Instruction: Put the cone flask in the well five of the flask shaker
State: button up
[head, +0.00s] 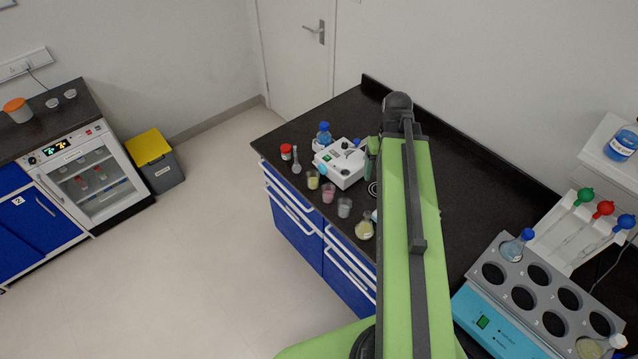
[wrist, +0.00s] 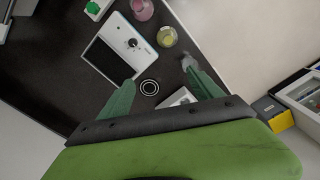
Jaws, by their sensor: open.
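A cone flask with pale yellow liquid (head: 364,229) stands on the black bench beside my arm in the head view. The flask shaker (head: 490,318), blue and grey with several round wells, is at the lower right. A blue-capped flask (head: 515,247) sits in its far left well, and another flask (head: 597,347) is at its lower right corner. The well numbers are too small to read surely. My gripper (wrist: 159,71) is open and empty over the bench in the wrist view. In the head view my arm mostly hides it.
A pipette rack (head: 562,240) stands behind the shaker. The bench between my arm and the shaker looks clear.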

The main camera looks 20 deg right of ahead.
jog(key=w+a+n, duration=0.1)
jog(key=w+a, duration=0.2)
jog(key=a, duration=2.1)
jog(key=shift+a+n, duration=0.25)
jog(key=shift+n, duration=0.05)
jog(key=shift+f, duration=0.1)
